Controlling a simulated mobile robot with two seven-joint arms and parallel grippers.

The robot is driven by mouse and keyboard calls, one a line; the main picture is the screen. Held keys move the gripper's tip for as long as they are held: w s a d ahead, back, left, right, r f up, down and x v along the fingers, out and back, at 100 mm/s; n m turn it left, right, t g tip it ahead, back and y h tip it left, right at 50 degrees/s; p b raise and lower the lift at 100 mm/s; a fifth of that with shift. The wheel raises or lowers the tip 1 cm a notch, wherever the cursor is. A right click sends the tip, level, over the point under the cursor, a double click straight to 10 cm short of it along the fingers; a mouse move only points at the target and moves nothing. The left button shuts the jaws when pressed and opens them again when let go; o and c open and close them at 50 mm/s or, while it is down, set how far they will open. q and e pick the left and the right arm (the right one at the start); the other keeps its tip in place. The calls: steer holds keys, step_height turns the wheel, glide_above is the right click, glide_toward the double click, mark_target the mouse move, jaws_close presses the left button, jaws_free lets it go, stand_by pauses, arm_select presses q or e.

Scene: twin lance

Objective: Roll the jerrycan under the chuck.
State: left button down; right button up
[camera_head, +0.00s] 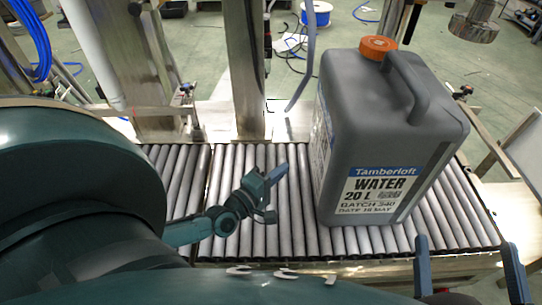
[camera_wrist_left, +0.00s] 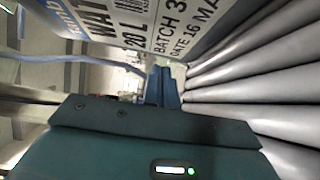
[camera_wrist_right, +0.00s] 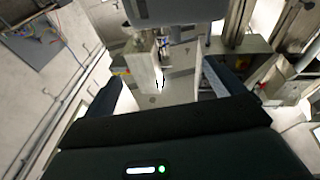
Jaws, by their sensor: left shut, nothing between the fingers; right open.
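The grey jerrycan (camera_head: 390,120) stands upright on the roller conveyor (camera_head: 285,235), with an orange cap (camera_head: 377,47) and a "Tamberloft WATER 20 L" label. A metal cylinder (camera_head: 474,28), which looks like the chuck, hangs at the upper right, beyond and to the right of the cap. My left gripper (camera_head: 275,178) is shut and empty above the rollers, left of the jerrycan and apart from it. The label (camera_wrist_left: 150,25) fills the top of the left wrist view, past the shut fingers (camera_wrist_left: 163,85). My right gripper (camera_head: 468,252) is open and empty at the conveyor's near right edge.
A steel post (camera_head: 243,70) and a hanging grey hose (camera_head: 308,55) stand behind the rollers. A blue cable spool (camera_head: 317,12) lies on the floor behind. Rollers left of the jerrycan are clear; a short bare stretch shows to its right.

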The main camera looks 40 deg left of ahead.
mark_target(315, 156)
arm_select(q)
steer(key=w, duration=0.3)
steer(key=shift+w+d+b, duration=0.2)
steer(key=shift+b, duration=0.15)
steer(key=shift+w+d, duration=0.8)
steer(key=shift+d, duration=0.2)
steer(key=shift+w+d, duration=0.35)
steer(key=shift+d, duration=0.05)
steer(key=shift+w+d, duration=0.1)
steer(key=shift+d, duration=0.1)
arm_select(e)
steer(key=shift+w+r+n+t+y, duration=0.3)
steer(key=shift+r+n+y, duration=0.1)
steer(key=shift+r, duration=0.35)
